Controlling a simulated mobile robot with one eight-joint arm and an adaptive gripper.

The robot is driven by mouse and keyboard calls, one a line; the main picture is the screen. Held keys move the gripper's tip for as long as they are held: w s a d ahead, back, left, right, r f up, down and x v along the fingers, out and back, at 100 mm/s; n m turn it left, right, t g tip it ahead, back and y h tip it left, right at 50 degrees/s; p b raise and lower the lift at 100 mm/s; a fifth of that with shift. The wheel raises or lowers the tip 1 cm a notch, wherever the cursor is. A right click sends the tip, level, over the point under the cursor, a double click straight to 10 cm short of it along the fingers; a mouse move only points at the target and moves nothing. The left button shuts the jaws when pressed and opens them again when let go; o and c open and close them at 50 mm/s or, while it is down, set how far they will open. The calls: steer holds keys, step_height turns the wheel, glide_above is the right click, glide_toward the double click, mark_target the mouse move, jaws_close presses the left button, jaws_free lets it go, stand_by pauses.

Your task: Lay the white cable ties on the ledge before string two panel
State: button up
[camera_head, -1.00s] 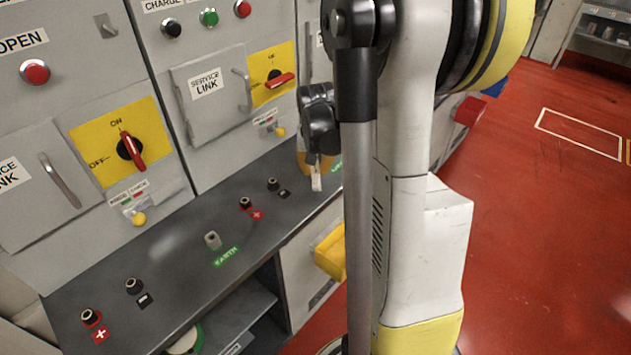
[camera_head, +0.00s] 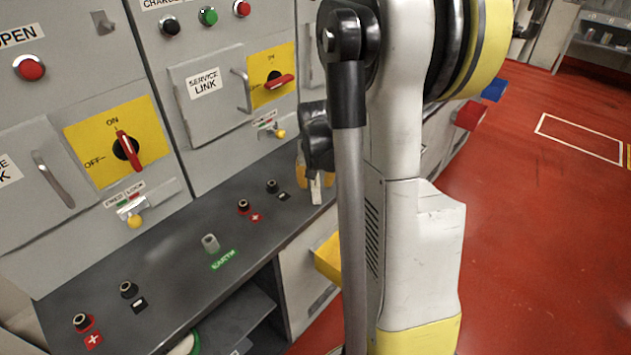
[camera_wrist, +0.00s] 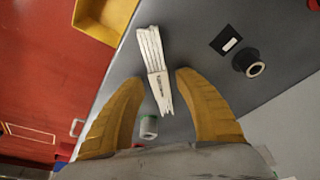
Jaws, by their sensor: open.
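The white cable ties (camera_wrist: 150,45) are a flat bundle with a printed band, seen on the grey ledge (camera_wrist: 200,20) between my fingers in the wrist view. My gripper (camera_wrist: 156,80) is open, with a yellow finger on each side of the bundle and a gap to each. In the head view, the pale end of the ties (camera_head: 316,188) shows below my gripper (camera_head: 307,172), near the ledge's far end. My arm hides much of that area. I cannot tell whether the ties rest fully flat on the ledge.
Black terminals (camera_head: 272,186), red terminals (camera_head: 243,206) and an earth post (camera_head: 210,242) stand up from the ledge. A post (camera_wrist: 148,127) stands close to the ties. A yellow bin (camera_head: 328,258) is below the ledge front. Red floor (camera_head: 540,230) is open at right.

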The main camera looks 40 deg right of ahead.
mark_target(316, 190)
steer(key=p+v, duration=0.5)
steer(key=v, duration=0.7)
steer(key=s+a+r+n+t, duration=0.1)
steer(key=s+a+r+n, duration=0.1)
steer(key=a, duration=0.7)
steer(key=s+a+r+n+t+y, duration=0.1)
steer(key=s+a+r+n+t, duration=0.1)
steer(key=a, duration=0.7)
steer(key=s+a+r+n+t+y, duration=0.1)
steer(key=s+a+r+n, duration=0.2)
steer(key=a, duration=0.6)
steer(key=shift+s+r+n+t, duration=0.25)
steer(key=shift+s+n+t, duration=0.25)
steer(key=shift+s, duration=0.6)
